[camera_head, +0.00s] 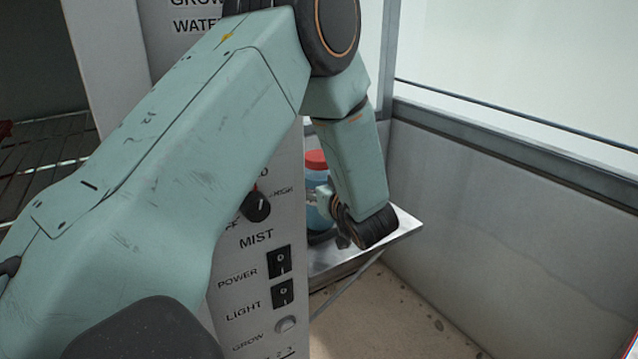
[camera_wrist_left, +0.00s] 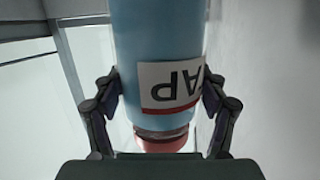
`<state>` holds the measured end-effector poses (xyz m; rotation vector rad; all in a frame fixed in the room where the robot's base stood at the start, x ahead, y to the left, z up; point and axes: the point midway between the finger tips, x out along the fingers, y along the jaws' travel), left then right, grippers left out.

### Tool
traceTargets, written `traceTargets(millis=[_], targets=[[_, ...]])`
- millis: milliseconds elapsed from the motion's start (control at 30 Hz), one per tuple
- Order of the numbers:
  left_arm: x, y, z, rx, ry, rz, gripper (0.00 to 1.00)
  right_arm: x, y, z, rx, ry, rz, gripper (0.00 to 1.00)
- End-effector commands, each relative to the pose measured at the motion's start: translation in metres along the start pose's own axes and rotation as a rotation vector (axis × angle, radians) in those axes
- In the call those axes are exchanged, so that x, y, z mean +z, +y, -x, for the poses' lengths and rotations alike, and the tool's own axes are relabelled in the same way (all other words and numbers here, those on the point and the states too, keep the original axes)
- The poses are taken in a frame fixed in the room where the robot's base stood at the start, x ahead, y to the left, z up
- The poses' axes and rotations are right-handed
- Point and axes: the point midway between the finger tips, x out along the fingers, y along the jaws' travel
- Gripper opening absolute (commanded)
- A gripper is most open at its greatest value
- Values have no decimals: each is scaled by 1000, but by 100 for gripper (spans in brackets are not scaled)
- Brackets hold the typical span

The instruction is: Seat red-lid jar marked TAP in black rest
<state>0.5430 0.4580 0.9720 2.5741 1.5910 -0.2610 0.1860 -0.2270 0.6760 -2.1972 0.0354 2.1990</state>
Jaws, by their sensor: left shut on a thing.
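The jar (camera_head: 316,220) has a blue body and a red lid (camera_head: 316,159). It stands upright over the metal shelf in the head view, partly hidden by the control panel and my wrist. In the left wrist view the jar (camera_wrist_left: 158,40) fills the middle, its white TAP label upside down and its red lid at the bottom. My left gripper (camera_wrist_left: 162,80) is shut on the jar's sides; in the head view it (camera_head: 333,203) is mostly hidden. A dark piece, perhaps the black rest (camera_head: 320,238), shows below the jar; contact cannot be told. My right gripper is out of view.
A white control panel (camera_head: 256,300) with switches and a knob (camera_head: 257,206) stands close left of the jar. The metal shelf (camera_head: 400,232) has free room to the right. A grey wall (camera_head: 500,220) bounds the right side. A wire rack (camera_head: 45,160) is at far left.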

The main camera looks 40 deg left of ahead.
Motion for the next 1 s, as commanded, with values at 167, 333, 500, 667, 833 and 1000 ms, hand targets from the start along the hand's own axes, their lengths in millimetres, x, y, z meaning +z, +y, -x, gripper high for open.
traceTargets(millis=[167,333,500,667,833,1000], targets=[[1,1,-1,1,5,2,10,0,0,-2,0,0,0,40],[4,1,-1,1,5,2,10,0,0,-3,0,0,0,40],[6,1,-2,1,5,2,10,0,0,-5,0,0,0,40],[8,1,-2,1,5,2,77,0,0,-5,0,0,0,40],[8,1,-2,1,3,1,82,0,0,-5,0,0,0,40],[11,0,-2,0,-3,-2,82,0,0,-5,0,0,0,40]])
